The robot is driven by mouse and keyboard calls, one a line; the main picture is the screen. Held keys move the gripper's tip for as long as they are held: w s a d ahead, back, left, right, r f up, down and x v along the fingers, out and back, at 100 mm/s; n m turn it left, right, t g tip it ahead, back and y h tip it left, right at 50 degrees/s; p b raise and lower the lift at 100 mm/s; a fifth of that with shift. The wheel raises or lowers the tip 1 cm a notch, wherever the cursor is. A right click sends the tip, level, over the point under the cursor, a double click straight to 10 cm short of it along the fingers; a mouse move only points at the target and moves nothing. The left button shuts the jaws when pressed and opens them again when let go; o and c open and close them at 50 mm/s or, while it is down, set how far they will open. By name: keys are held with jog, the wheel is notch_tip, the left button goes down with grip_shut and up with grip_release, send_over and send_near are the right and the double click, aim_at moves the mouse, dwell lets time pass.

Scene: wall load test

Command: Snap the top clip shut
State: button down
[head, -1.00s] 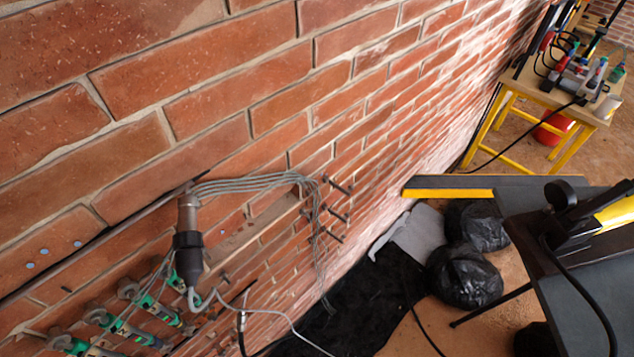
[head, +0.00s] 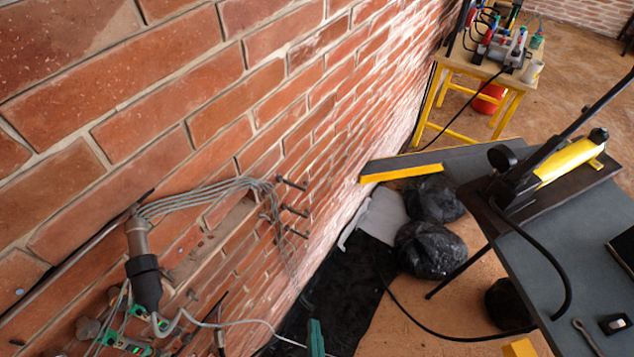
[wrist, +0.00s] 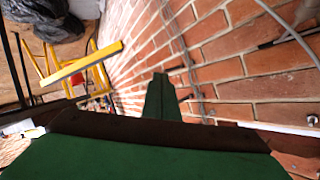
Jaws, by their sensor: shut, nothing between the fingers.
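I cannot make out a top clip for certain in either view. On the brick wall, a metal-and-black cylinder (head: 144,285) hangs beside a bundle of thin grey cables (head: 205,197). The cables run right to several short dark pegs (head: 295,211). Green-bodied fittings (head: 125,342) sit on the wall below the cylinder, partly cut off. My gripper is shut and empty; its green fingers (wrist: 160,97) point up the wrist view, with the wall beyond. A green tip at the bottom of the head view (head: 315,338) appears to be my gripper, right of the cylinder and apart from it.
A grey bench (head: 570,270) with a black-and-yellow hand pump (head: 570,160) stands at right. Black bags (head: 430,250) and black sheeting (head: 335,310) lie at the wall's foot. A hose crosses the floor. A yellow-legged table (head: 515,85) stands farther back.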

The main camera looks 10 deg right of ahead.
jog(key=w+d+r+m+t+y, duration=0.1)
jog(key=w+d+m+y, duration=0.15)
jog(key=w, duration=0.65)
jog(key=w+d+r+m+y, duration=0.1)
jog(key=w+d+r+m, duration=0.15)
jog(key=w, duration=0.55)
jog(key=w+d+r+y, duration=0.2)
jog(key=d+r+y, duration=0.2)
jog(key=r, duration=0.5)
jog(key=w+d+r+n+t+y, duration=0.1)
jog(key=w+d+r+y, duration=0.2)
jog(key=r, duration=0.6)
jog(key=d, duration=0.2)
jog(key=shift+w+d+y, duration=0.2)
jog(key=shift+d+y, duration=0.1)
jog(key=shift+y, duration=0.05)
jog(key=w+a, duration=0.5)
jog(key=a, duration=0.2)
jog(key=shift+w+a, duration=0.3)
jog(key=shift+a, duration=0.05)
